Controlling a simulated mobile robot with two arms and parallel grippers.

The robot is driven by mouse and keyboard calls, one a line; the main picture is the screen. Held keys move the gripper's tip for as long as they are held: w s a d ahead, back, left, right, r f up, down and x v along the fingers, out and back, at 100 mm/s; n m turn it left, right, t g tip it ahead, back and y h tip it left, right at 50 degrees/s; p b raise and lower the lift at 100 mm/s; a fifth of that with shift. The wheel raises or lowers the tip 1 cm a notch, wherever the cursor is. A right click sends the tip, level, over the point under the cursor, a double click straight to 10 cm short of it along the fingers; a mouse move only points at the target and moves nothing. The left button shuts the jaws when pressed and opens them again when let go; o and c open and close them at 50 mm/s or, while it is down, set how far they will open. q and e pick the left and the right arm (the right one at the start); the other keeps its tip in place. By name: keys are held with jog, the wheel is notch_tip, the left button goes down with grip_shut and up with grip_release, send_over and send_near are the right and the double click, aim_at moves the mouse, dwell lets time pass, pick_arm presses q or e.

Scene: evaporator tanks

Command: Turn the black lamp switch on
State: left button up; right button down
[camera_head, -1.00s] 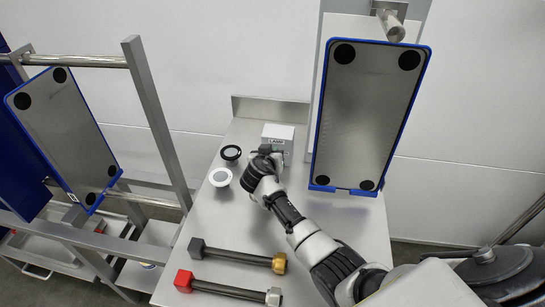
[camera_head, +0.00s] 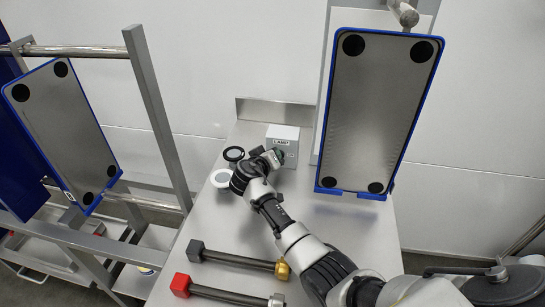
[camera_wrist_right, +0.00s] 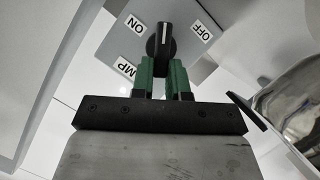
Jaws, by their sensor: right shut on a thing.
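The lamp box (camera_head: 284,134) is a small grey box marked LAMP at the back of the steel table. Its black lamp switch (camera_wrist_right: 164,45) is a rotary knob with a white line, seen in the right wrist view between the ON label (camera_wrist_right: 135,24) and the OFF label (camera_wrist_right: 202,31). The line points roughly up in that view, between the two labels. My right gripper (camera_head: 279,156) is at the box's front, and its green fingers (camera_wrist_right: 163,75) are shut on the knob. The knob is hidden in the head view. My left gripper is not in view.
A black ring (camera_head: 233,154) and a white ring (camera_head: 221,178) lie left of my wrist. Two bars, one with a dark head (camera_head: 196,251) and one with a red head (camera_head: 181,285), lie in front. A blue-framed panel (camera_head: 377,115) stands close on the right.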

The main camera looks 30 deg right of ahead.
jog(key=c, duration=1.1)
grip_release()
jog(key=b+v, duration=0.1)
jog(key=v, duration=0.8)
jog(key=shift+s+a, duration=0.2)
jog(key=shift+a, duration=0.05)
jog(key=shift+s+a+r, duration=0.25)
jog(key=shift+s+a, duration=0.15)
